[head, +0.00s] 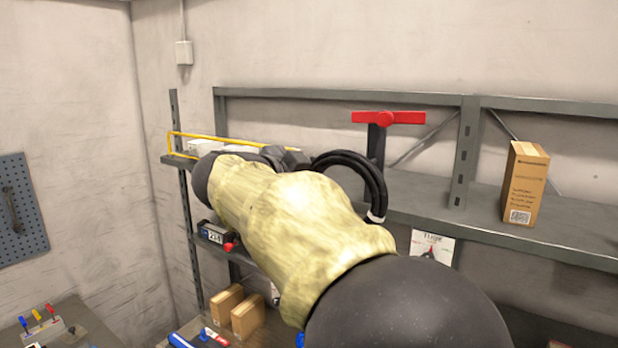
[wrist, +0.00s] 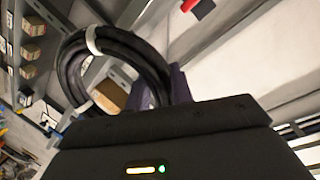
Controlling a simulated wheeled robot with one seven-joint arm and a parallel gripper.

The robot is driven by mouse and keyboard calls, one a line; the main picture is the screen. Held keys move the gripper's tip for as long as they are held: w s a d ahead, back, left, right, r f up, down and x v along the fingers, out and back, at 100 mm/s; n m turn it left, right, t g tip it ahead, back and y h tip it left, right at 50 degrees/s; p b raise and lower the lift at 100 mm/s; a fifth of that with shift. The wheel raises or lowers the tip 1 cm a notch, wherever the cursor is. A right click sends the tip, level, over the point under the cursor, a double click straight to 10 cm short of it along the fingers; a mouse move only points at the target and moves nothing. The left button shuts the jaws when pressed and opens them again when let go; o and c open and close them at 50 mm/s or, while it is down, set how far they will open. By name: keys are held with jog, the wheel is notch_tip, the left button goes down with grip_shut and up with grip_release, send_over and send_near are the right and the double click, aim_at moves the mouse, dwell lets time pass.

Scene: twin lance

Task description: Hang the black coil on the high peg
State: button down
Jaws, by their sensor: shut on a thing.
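The black coil (head: 360,175) is a loop of thick black hose with a white tie band. It shows in the head view just beyond my arm, and in the wrist view (wrist: 70,70) at upper left. My gripper (wrist: 163,85) is shut on the coil's side, with the loop standing out beyond the fingers. In the head view my sleeved forearm hides most of the gripper. A red bar (head: 388,117) on a dark post stands just right of and above the coil; it may be the high peg. The coil is not seen around it.
A grey shelf (head: 480,220) runs along the wall with a cardboard box (head: 524,183) at right. A yellow rail (head: 205,137) edges its left end. Smaller boxes (head: 247,316) stand lower down. A blue pegboard (head: 22,209) is at far left.

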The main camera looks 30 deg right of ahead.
jog(key=w+x, duration=0.1)
jog(key=x, duration=0.9)
jog(key=shift+r, duration=0.3)
dwell(0.9)
jog(key=shift+s+a, duration=0.1)
jog(key=shift+a, duration=0.05)
dwell(0.3)
jog(key=c, duration=1.1)
grip_release()
jog(key=shift+c, duration=0.2)
jog(key=shift+a, duration=0.1)
jog(key=b+v, duration=0.6)
jog(key=v, duration=1.1)
jog(key=shift+r, duration=0.1)
